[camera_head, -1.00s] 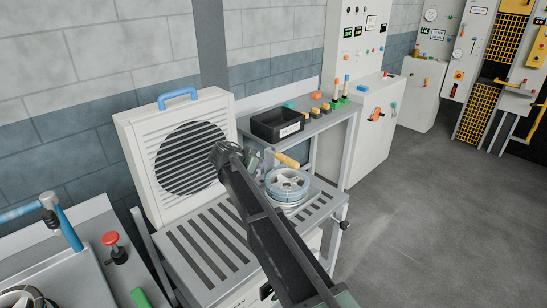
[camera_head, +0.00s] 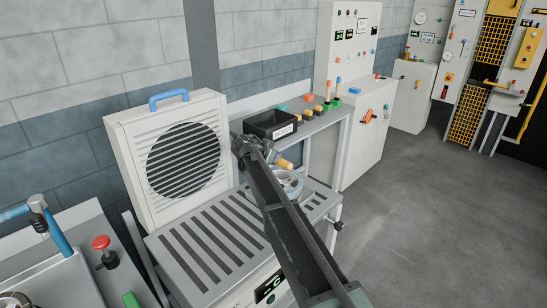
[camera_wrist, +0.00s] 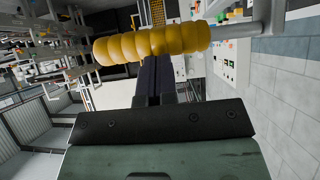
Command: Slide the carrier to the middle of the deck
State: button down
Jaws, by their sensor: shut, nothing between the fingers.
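The carrier (camera_head: 290,180) is a round, spoked, grey-blue wheel form at the right, far part of the slatted grey deck (camera_head: 215,245). My arm hides its left and front. A yellow ribbed handle (camera_head: 286,163) shows just above it in the head view. In the wrist view the handle (camera_wrist: 150,44) lies across, right beyond the fingertips. My gripper (camera_wrist: 153,62) is shut and empty, its dark fingers pointing at the handle. In the head view my gripper (camera_head: 272,155) is small and dark beside the handle; I cannot tell whether they touch.
A louvred panel with a round grille (camera_head: 184,160) stands behind the deck. A black bin (camera_head: 270,125) sits on the shelf behind the carrier. A red button (camera_head: 101,242) and blue lever (camera_head: 58,235) are at the left. The left part of the deck is clear.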

jog(key=s+a, duration=0.2)
jog(key=shift+s+a+f, duration=0.15)
jog(key=shift+s, duration=0.2)
dwell(1.0)
